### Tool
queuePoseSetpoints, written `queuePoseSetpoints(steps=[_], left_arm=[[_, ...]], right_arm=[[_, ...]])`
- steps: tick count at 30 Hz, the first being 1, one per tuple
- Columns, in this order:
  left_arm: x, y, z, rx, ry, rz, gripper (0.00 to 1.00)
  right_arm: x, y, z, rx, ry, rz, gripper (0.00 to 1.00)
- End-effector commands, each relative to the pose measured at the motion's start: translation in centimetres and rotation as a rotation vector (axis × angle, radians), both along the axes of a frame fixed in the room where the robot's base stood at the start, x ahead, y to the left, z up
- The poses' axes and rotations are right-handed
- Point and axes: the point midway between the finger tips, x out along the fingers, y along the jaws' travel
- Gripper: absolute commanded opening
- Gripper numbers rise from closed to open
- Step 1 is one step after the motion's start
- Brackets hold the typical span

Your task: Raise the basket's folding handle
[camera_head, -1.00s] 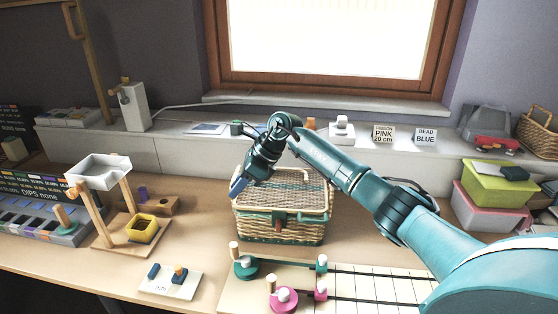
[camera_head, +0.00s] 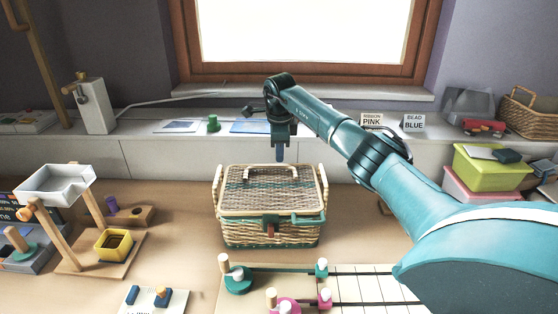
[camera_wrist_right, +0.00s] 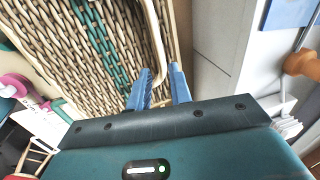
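The wicker sewing basket (camera_head: 268,232) stands on the table with its woven lid closed and a green band and clasp at the front. Its cream folding handle (camera_head: 270,167) lies low over the lid. My right gripper (camera_head: 280,155) points down above the back right of the lid. In the right wrist view, the gripper (camera_wrist_right: 159,88) has its two blue fingers apart. The cream handle (camera_wrist_right: 157,35) curves down to the gap between the fingertips there. I cannot tell whether they touch it. My left gripper is not in view.
A peg board (camera_head: 245,300) stands close in front of the basket. A wooden stand with a white tray (camera_head: 55,184) is at left. Green and pink boxes (camera_head: 490,170) are at right. A ledge (camera_head: 150,155) and window are behind.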

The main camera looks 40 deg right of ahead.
Motion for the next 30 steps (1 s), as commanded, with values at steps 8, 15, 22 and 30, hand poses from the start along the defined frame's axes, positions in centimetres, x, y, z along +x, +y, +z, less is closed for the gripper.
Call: queuePoseSetpoints(steps=[8,15,22,30], left_arm=[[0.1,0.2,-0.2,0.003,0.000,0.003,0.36],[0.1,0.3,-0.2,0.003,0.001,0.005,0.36],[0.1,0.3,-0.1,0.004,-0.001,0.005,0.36],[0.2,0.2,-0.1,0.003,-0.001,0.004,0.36]], right_arm=[[0.6,-0.4,-3.6,0.001,0.000,0.001,0.21],[0.6,-0.5,-4.1,0.000,0.000,0.001,0.21],[0.6,-0.5,-4.1,0.001,0.000,0.001,0.13],[0.6,-0.5,-4.0,0.001,-0.001,0.000,0.00]])
